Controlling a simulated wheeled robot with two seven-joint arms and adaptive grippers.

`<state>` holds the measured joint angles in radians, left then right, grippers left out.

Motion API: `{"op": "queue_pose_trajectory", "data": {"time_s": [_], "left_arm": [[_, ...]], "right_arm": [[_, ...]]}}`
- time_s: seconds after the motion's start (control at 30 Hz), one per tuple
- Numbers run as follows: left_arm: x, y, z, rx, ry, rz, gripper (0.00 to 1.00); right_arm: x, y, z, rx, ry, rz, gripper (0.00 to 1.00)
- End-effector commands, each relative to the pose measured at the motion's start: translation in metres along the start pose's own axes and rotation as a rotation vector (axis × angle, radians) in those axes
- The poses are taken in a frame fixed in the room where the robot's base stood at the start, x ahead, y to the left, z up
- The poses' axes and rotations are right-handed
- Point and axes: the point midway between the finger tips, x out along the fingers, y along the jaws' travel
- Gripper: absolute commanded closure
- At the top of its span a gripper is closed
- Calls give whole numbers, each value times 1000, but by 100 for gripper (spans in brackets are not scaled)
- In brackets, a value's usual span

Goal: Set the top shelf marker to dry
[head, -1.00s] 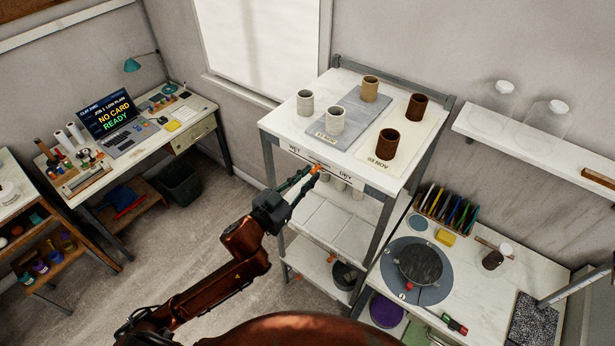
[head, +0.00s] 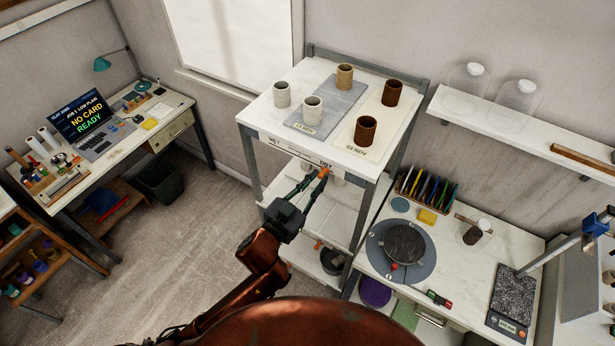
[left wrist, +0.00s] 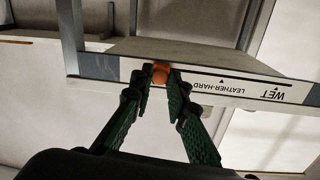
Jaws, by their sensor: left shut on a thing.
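The top shelf marker is a small orange piece (head: 323,173) on the front label strip (head: 290,149) of the rack's top shelf. In the head view it sits just below the word DRY. My left gripper (head: 317,178) is shut on it. In the left wrist view the orange marker (left wrist: 160,74) is between the fingertips of my left gripper (left wrist: 160,80). There the strip (left wrist: 230,88) reads WET at the right and LEATHER-HARD nearer the marker. The marker is left of LEATHER-HARD, and DRY cannot be read there. My right gripper is not in view.
Several cups stand on the rack top (head: 268,112), on a grey board (head: 327,109) and a cream board (head: 385,118). A wheel (head: 404,243) is on the bench at right. A laptop desk (head: 150,125) is at left. The floor (head: 185,240) between is clear.

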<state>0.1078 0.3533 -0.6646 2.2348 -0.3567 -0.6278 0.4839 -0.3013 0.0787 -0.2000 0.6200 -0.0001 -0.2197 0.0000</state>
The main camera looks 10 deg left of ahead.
Motion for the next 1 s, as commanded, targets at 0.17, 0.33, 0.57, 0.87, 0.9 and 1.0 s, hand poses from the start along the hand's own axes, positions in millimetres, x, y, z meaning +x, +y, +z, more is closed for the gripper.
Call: {"op": "queue_pose_trajectory", "data": {"time_s": [0.17, 0.33, 0.57, 0.87, 0.9, 1.0], "left_arm": [[0, 3, 2, -5, -2, 7, 100], [0, 3, 2, -5, -1, 6, 75], [0, 1, 1, -3, 0, 3, 67], [-12, 1, 1, -4, 0, 2, 67], [-17, 1, 2, -4, -1, 2, 67], [-37, 1, 2, -3, -2, 2, 67]], "right_arm": [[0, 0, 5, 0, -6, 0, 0], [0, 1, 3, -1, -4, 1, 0], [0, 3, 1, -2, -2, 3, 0], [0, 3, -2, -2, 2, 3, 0], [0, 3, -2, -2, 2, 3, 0], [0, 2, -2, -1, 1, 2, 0]]}}
